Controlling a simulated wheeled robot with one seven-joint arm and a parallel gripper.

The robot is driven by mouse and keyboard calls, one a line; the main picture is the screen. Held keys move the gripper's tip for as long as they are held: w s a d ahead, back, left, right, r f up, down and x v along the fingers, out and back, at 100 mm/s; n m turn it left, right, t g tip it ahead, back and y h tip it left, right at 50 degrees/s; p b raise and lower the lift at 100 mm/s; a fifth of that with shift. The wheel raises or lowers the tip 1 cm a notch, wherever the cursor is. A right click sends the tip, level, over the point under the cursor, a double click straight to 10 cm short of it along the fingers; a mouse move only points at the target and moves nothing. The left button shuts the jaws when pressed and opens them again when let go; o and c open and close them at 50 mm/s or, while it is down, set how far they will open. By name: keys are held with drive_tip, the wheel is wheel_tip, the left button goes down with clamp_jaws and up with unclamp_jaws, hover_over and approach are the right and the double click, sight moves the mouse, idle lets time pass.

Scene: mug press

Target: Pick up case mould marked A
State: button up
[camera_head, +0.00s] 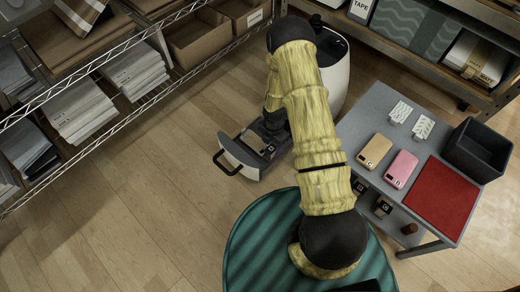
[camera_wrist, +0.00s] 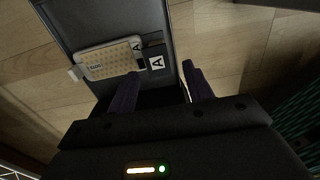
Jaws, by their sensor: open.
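The case mould marked A (camera_wrist: 110,59) shows in the wrist view as a pale, dotted plate with rounded ends and a dark end piece. It lies in an open dark drawer (camera_wrist: 82,15), beside a white label with a black A (camera_wrist: 157,62). My gripper (camera_wrist: 161,85) is open, its two dark fingers apart at the drawer's near part, with the mould beyond and left of them. I see nothing held between them. In the head view my gripper (camera_head: 272,124) is over the open drawer (camera_head: 238,152), and my arm partly hides the drawer's contents.
The drawer's black handle (camera_head: 226,162) sticks out left. A white rounded machine (camera_head: 336,78) stands behind my arm. A grey table (camera_head: 375,108) at right bears tan and pink cases, a red mat (camera_head: 440,198) and a black bin (camera_head: 478,150). Wire shelves stand left; floor between is clear.

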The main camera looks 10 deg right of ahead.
sight(271, 149)
drive_tip(key=shift+f, duration=0.15)
wheel_tip(271, 149, down, 5)
drive_tip(key=b, duration=0.4)
drive_tip(key=shift+w+f, duration=0.1)
drive_tip(key=shift+w, duration=0.05)
idle(0.5)
clamp_jaws()
